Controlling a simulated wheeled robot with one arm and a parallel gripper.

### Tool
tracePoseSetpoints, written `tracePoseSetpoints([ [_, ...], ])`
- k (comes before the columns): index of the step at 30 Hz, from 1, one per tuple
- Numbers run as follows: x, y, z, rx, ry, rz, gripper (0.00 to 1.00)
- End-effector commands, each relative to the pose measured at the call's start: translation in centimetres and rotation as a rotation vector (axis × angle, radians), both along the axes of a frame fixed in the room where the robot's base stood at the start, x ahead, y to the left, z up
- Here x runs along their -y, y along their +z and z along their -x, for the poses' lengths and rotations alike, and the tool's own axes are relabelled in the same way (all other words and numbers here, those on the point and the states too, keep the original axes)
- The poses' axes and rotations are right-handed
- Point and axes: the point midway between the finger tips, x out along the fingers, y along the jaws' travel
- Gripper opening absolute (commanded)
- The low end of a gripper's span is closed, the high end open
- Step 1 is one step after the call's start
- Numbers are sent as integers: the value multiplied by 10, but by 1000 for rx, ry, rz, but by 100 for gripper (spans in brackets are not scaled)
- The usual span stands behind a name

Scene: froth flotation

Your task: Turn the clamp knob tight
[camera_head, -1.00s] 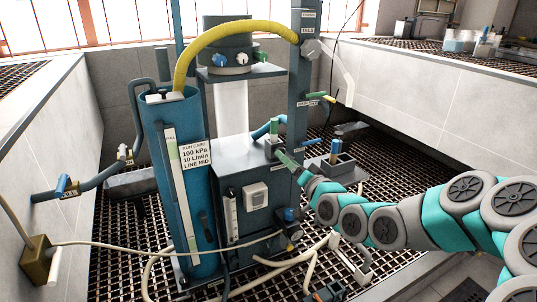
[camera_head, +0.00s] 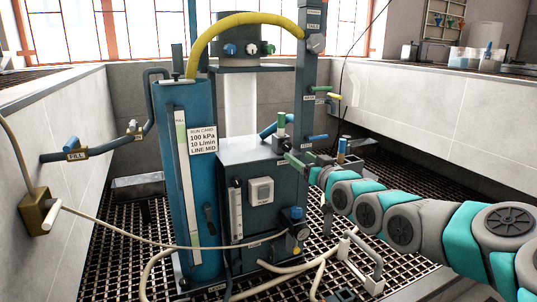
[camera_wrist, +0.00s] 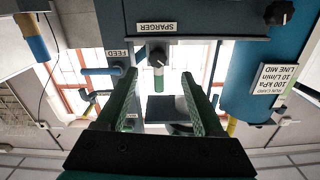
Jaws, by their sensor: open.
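My gripper (camera_wrist: 159,74) is open. No contact with either finger shows. In the head view my gripper (camera_head: 300,165) is beside a small block with a green-topped fitting (camera_head: 282,122) on the grey cabinet (camera_head: 246,152). The knob's far side is hidden.
The blue column (camera_head: 190,255) with its run card stands left of the cabinet. A post (camera_head: 306,95) with side valves rises behind my gripper. A yellow hose (camera_head: 240,20) arches above. Pale hoses (camera_head: 290,266) and a white-and-grey stand (camera_head: 362,262) are on the grating below.

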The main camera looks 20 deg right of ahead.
Motion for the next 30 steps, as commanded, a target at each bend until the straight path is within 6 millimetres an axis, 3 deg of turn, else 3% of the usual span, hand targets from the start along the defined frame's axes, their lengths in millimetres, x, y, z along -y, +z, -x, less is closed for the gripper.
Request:
tracePoseSetpoints([
  [16,-3,2,-63,4,2,-1,69],
  [30,-4,2,-72,3,3,-3,69],
])
